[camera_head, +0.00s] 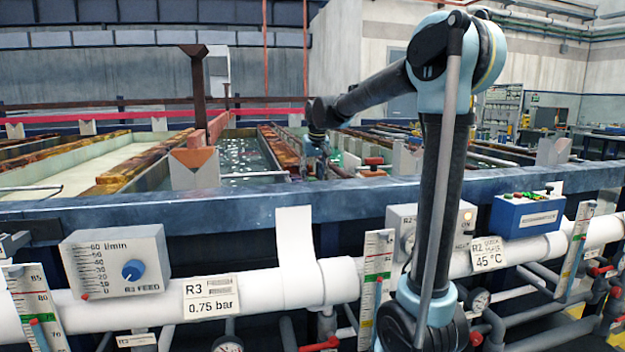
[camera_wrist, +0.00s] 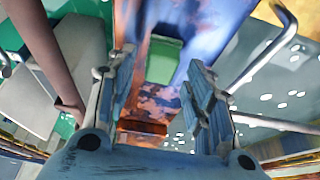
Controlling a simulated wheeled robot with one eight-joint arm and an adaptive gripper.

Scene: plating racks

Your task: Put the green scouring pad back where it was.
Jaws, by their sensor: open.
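A green pad (camera_wrist: 164,60) shows in the wrist view. It lies flat on a rusty, blue-painted ledge (camera_wrist: 196,25), ahead of my fingers. My gripper (camera_wrist: 158,72) is open, with one finger on each side of the picture and the pad showing in the gap between them. Nothing is held between the fingers. In the head view my gripper (camera_head: 316,150) hangs at the end of my arm, over the tank rims behind the blue front beam. It is small there, and I cannot make out the pad for sure.
A red-brown block (camera_wrist: 142,128) shows low between the fingers. A bent metal pipe (camera_wrist: 262,55) runs on the right, and a brown post (camera_wrist: 45,60) on the left. In the head view, a blue beam (camera_head: 120,220) and white pipe (camera_head: 130,307) cross the front.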

